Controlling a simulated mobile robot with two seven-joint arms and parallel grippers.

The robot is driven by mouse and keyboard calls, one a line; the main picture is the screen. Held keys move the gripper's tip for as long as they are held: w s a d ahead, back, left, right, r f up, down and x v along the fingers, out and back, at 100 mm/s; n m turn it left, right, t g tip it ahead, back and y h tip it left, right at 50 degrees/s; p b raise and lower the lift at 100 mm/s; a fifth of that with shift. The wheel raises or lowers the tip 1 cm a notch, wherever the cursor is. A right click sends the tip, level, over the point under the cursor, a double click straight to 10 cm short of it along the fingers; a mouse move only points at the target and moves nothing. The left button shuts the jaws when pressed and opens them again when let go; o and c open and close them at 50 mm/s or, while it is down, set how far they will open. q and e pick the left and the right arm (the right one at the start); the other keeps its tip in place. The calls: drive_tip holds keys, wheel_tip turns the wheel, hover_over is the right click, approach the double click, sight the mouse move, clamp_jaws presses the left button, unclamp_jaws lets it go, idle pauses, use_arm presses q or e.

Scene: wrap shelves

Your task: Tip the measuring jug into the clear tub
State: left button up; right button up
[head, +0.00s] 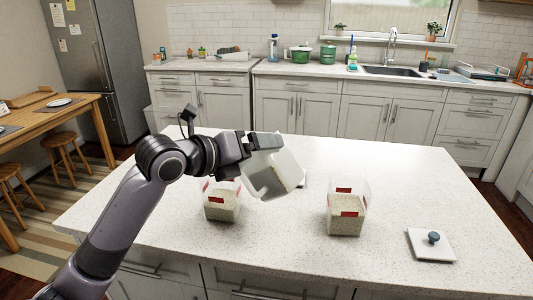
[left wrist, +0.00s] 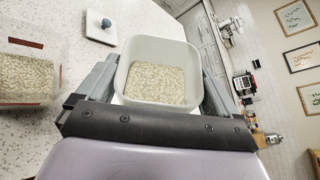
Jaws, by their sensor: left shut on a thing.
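The measuring jug, a white squarish vessel (head: 272,168), is held in my left gripper (head: 246,153) above the counter and leans in the head view. In the left wrist view the jug (left wrist: 135,58) sits between the two fingers (left wrist: 158,82), with pale grains inside. A clear tub (head: 222,207) with red labels and grains stands below and left of the jug. A second similar clear tub (head: 346,218) stands to the right. One such tub (left wrist: 24,80) shows at the left edge of the left wrist view. I cannot tell which tub is meant. My right gripper is out of view.

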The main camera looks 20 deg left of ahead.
use_arm(q)
drive_tip(key=w+a+f+n+h+b, duration=0.1)
drive_tip(key=a+n+b, duration=0.2)
drive_tip(key=a, duration=0.5)
drive_tip(key=shift+f+n+t+h+b, duration=0.3)
drive_tip(key=shift+f+h+b, duration=0.05)
drive_tip(key=shift+h, duration=0.05)
idle(0.5)
drive_tip(key=shift+a+b, duration=0.1)
drive_tip(key=shift+b, duration=0.3)
idle(0.3)
drive_tip(key=shift+n+b, duration=0.3)
drive_tip(key=shift+b, duration=0.15)
drive_tip(key=shift+f, duration=0.1)
idle(0.4)
